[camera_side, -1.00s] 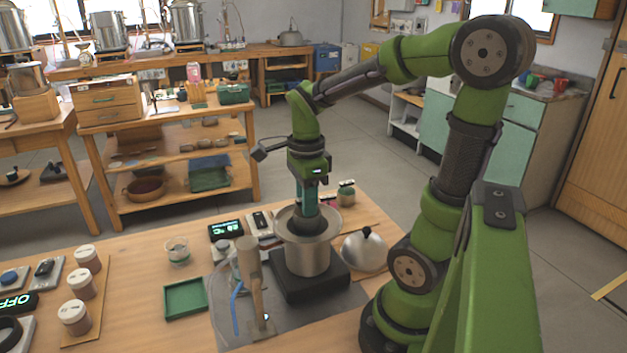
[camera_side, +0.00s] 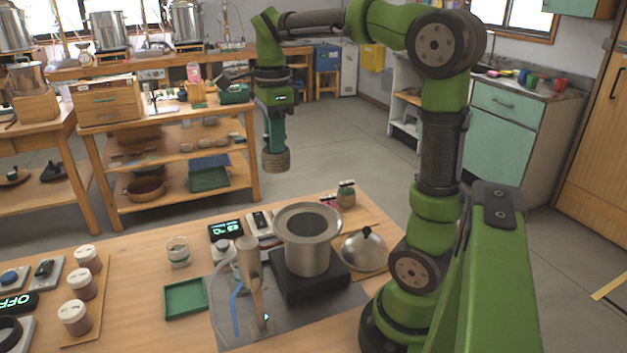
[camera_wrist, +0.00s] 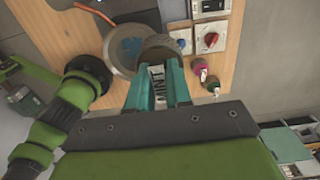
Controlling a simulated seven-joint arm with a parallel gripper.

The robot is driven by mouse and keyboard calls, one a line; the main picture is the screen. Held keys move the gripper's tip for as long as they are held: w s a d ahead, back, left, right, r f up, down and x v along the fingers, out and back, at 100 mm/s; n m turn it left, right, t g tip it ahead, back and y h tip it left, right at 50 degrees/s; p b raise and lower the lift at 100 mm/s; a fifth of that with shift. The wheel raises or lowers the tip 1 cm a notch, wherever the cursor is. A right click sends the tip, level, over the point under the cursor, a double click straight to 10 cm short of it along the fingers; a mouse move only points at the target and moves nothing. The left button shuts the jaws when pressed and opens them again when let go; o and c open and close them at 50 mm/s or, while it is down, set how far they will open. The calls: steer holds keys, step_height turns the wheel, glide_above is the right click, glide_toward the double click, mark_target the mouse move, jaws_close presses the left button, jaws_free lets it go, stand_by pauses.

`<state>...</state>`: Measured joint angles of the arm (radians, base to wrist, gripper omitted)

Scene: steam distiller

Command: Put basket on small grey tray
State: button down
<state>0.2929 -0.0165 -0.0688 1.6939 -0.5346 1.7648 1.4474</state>
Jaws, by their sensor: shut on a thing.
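The basket (camera_side: 276,161) is a small, round, grey-brown mesh cup. My gripper (camera_side: 274,143) is shut on it and holds it upright in the air, behind and left of the pot in the side view. In the wrist view the basket (camera_wrist: 163,46) shows between the tips of my gripper (camera_wrist: 158,78). A small shallow tray (camera_side: 186,298) lies on the table at the front left of the pot; it looks green and empty. I cannot make out a small grey tray for certain. A flat grey mat (camera_side: 340,308) lies under the pot's base.
An open metal pot (camera_side: 307,258) stands on a black base (camera_side: 312,287). A domed lid (camera_side: 363,252) is right of it. A wooden upright (camera_side: 250,275) and a glass beaker (camera_side: 178,252) stand near the tray. Brown jars (camera_side: 80,285) stand at left.

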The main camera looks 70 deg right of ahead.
steer(key=w+f, duration=0.1)
steer(key=w, duration=0.4)
steer(key=f, duration=1.5)
steer(key=d+f, duration=0.1)
steer(key=f, duration=0.7)
steer(key=shift+f, duration=0.35)
steer(key=shift+f, duration=0.15)
steer(key=c, duration=1)
jaws_free()
steer(key=shift+c, duration=0.2)
